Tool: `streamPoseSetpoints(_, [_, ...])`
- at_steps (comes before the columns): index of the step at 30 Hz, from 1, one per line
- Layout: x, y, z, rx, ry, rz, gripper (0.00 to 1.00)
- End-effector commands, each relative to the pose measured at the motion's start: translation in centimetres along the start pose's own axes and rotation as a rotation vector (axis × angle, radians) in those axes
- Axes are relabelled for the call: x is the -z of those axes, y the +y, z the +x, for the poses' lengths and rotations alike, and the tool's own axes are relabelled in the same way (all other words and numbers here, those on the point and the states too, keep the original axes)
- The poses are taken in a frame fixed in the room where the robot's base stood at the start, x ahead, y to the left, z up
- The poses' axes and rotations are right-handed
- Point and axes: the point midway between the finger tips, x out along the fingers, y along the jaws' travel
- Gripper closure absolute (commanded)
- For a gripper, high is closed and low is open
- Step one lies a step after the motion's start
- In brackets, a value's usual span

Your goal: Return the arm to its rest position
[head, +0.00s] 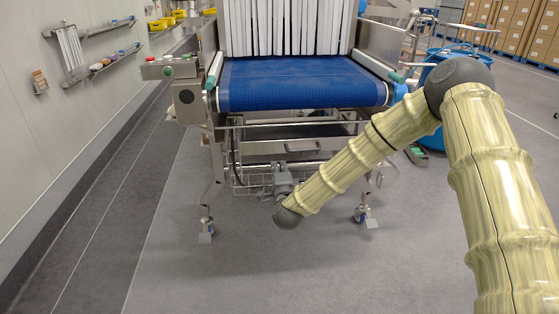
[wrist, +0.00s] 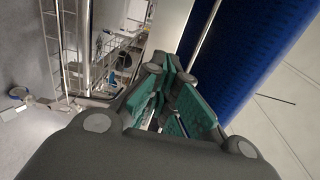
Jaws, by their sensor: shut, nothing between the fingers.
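My arm comes in from the right of the head view, bends at a dark elbow joint, and slants down to a dark wrist joint in front of the conveyor. My gripper (head: 281,168) is small and partly merged with the frame behind it in the head view, below the belt's front edge. In the wrist view my gripper (wrist: 168,82) shows dark linkages and green finger pads. It is shut with nothing held.
The conveyor with a blue belt (head: 300,84) and white strip curtain (head: 285,25) stands ahead. Its steel legs and wire basket (head: 250,178) are close to my gripper. A blue drum (head: 440,62) stands behind my elbow. The floor (head: 290,275) in front is clear.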

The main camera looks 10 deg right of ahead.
Motion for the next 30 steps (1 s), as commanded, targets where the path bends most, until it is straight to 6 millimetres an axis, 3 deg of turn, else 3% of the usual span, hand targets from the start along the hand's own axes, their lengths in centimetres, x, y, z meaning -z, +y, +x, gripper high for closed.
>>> streamPoseSetpoints(3, [0.1,0.0,-1.7,-0.002,0.0,0.001,1.0])
streamPoseSetpoints(10, [0.1,0.2,-3.4,-0.005,-0.001,-0.003,1.0])
streamPoseSetpoints(14, [-0.4,2.5,-4.7,-0.053,-0.029,-0.053,1.0])
streamPoseSetpoints(20, [-1.7,11.1,-9.9,-0.237,-0.152,-0.257,1.0])
streamPoseSetpoints(24, [-1.9,17.4,-15.0,-0.381,-0.264,-0.419,1.0])
streamPoseSetpoints(30, [-0.9,25.3,-23.5,-0.58,-0.444,-0.642,1.0])
